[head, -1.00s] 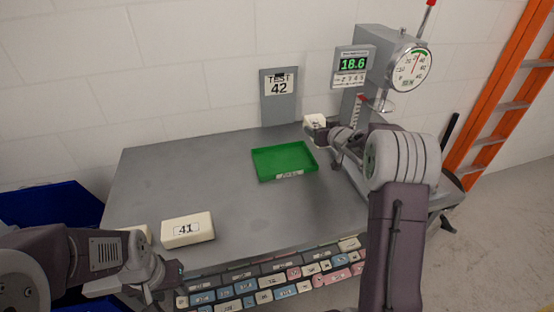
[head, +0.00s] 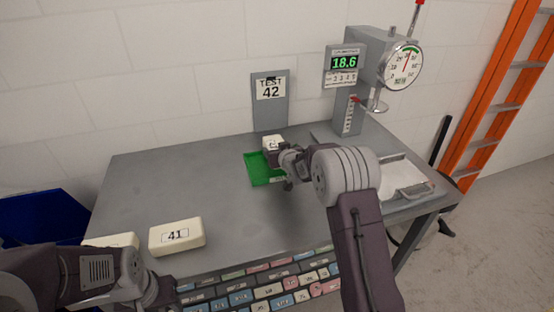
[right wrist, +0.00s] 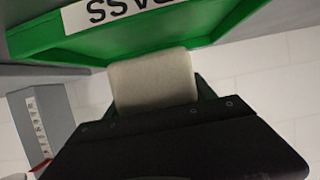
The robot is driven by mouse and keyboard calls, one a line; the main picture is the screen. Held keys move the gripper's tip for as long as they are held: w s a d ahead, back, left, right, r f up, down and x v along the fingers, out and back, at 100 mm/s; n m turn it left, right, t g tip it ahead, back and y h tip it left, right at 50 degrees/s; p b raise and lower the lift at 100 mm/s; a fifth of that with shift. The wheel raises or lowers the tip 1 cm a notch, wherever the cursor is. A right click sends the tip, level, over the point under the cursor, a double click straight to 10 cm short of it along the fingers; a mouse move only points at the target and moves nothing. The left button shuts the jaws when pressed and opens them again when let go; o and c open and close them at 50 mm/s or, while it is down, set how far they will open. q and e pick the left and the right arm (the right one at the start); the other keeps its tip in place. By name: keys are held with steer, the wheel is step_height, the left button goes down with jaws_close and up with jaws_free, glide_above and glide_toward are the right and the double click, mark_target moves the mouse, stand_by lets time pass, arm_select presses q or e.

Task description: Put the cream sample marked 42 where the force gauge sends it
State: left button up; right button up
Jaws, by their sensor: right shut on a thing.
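My right gripper (head: 274,154) is shut on a cream block (head: 272,143), held over the green tray (head: 256,172). The block's mark is too small to read. In the right wrist view the block (right wrist: 153,82) sits at the jaws, against the tray's green (right wrist: 215,25) in the picture; its upside-down label reads PASS. A sign (head: 270,90) reads TEST 42. The force gauge (head: 365,80) shows 18.6 on its green display (head: 344,63), beside a round dial (head: 402,66). My left gripper (head: 160,294) is at the lower left; its jaws are unclear.
A cream block marked 41 (head: 176,235) lies at the table's front left, with another cream block (head: 115,240) partly behind my left arm. A blue bin (head: 40,215) stands left of the table. The grey tabletop (head: 185,185) between block 41 and the tray is clear.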

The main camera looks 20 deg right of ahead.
step_height(320, 180, down, 3)
steer(key=shift+f, duration=0.5)
steer(key=o, duration=1.5)
steer(key=shift+c, duration=0.2)
steer(key=shift+r, duration=0.25)
steer(key=v, duration=1.2)
steer(key=shift+d+b, duration=0.1)
steer(key=shift+b, duration=0.2)
